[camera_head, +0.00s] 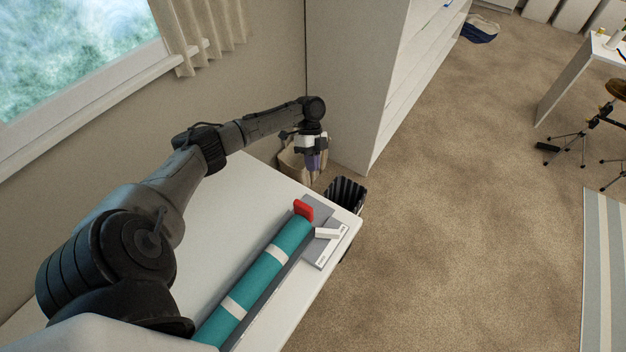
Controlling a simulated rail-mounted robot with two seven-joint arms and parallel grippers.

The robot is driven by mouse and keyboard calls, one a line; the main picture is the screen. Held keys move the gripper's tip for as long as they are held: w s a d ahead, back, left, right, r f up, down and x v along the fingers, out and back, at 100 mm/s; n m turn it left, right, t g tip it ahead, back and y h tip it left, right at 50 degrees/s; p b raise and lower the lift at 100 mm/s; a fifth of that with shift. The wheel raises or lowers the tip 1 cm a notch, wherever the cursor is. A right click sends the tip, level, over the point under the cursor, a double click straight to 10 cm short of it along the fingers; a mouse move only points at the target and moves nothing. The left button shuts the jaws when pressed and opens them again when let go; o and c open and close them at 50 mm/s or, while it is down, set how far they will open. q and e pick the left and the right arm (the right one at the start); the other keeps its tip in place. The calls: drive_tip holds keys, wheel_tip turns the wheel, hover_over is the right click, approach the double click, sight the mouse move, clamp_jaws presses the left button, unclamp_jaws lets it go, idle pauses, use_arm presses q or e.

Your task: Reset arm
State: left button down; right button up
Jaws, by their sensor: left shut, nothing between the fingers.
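My left arm reaches in from the left over the white table. My left gripper (313,160) points down beyond the table's far end, in front of a tan bag or basket (293,162) on the floor. Its fingers are shut with nothing between them. It is apart from the things on the table. My right gripper does not show.
White shelving (370,70) rises behind. Carpet at right is mostly clear.

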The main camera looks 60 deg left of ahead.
use_arm(q)
drive_tip(key=shift+v, duration=1.3)
